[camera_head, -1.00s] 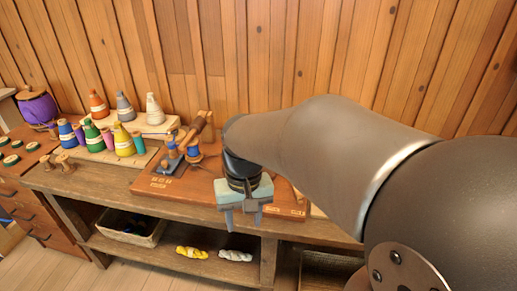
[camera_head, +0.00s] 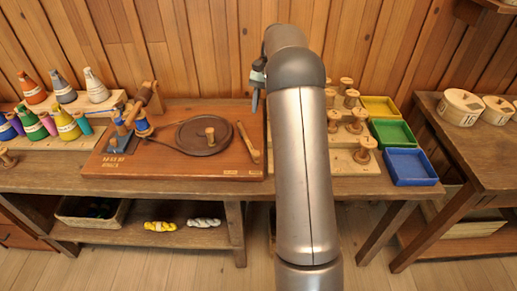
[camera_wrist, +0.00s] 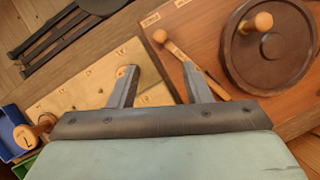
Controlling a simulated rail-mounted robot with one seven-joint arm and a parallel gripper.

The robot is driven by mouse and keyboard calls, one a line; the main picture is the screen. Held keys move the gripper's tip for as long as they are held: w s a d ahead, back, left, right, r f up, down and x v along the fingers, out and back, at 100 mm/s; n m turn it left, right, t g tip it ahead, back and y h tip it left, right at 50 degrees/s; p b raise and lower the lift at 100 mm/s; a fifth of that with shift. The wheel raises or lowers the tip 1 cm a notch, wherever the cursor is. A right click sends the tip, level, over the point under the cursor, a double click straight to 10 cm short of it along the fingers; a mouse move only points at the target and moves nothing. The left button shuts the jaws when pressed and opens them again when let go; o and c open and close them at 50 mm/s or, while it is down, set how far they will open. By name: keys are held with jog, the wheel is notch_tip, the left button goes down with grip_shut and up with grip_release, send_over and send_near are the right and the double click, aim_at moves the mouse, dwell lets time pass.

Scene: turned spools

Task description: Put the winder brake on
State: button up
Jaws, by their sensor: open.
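The winder stands on a reddish-brown board (camera_head: 180,165) on the bench in the head view. It has a dark round wheel (camera_head: 203,136) with a wooden handle knob (camera_head: 210,134). Right of the wheel lies a slim wooden lever (camera_head: 248,142), probably the brake. In the wrist view this lever (camera_wrist: 178,49) has a round knob at one end and runs partly behind my right finger. My gripper (camera_wrist: 159,72) is open and empty, with the lever beyond its fingertips. In the head view my gripper (camera_head: 255,100) hangs above the board's back right corner.
A pale peg board (camera_head: 345,160) with wooden spools stands right of the winder. Beside it are yellow (camera_head: 381,107), green (camera_head: 394,133) and blue (camera_head: 410,166) trays. Thread cones (camera_head: 66,124) stand at the left. A plank wall closes the back.

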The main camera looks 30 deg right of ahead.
aim_at(256, 151)
jog(key=x, duration=1.4)
jog(key=shift+a+f+p, duration=0.1)
jog(key=shift+f+p, duration=0.15)
jog(key=shift+p, duration=0.15)
